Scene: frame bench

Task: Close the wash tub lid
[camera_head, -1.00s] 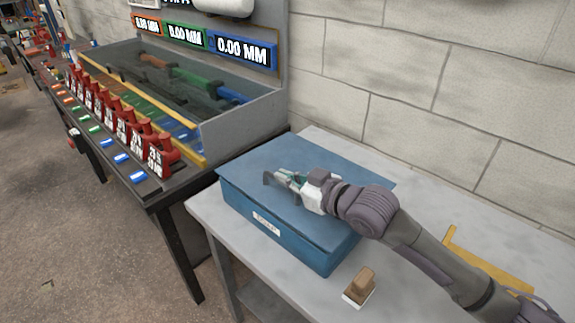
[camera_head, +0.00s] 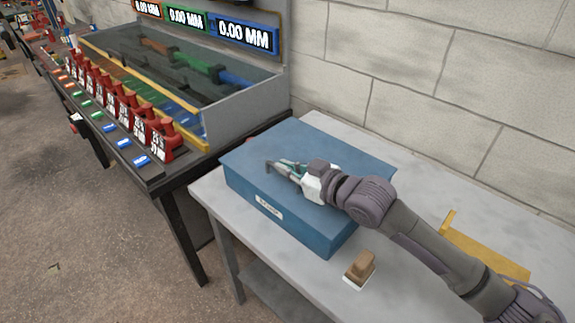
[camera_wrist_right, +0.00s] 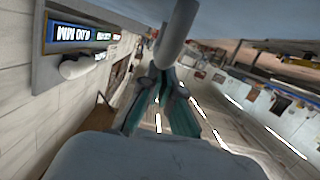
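The wash tub (camera_head: 295,225) is a blue box with a small white label on its front, standing on a grey table. Its flat blue lid (camera_head: 335,150) lies level over the top, and I see no gap along the front edge. My right gripper (camera_head: 276,163) is over the lid, low and close to its surface; I cannot tell whether it touches. Its teal fingers also show in the wrist view (camera_wrist_right: 160,82), with nothing seen between them, and their opening is unclear. My left gripper is not in view.
A brown wooden block on a white base (camera_head: 360,268) stands on the table (camera_head: 310,285) in front of the tub. A yellow bracket (camera_head: 485,258) lies to the right, beside my arm. A bench with red handles (camera_head: 160,135) and a grey trough stands left. A block wall is behind.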

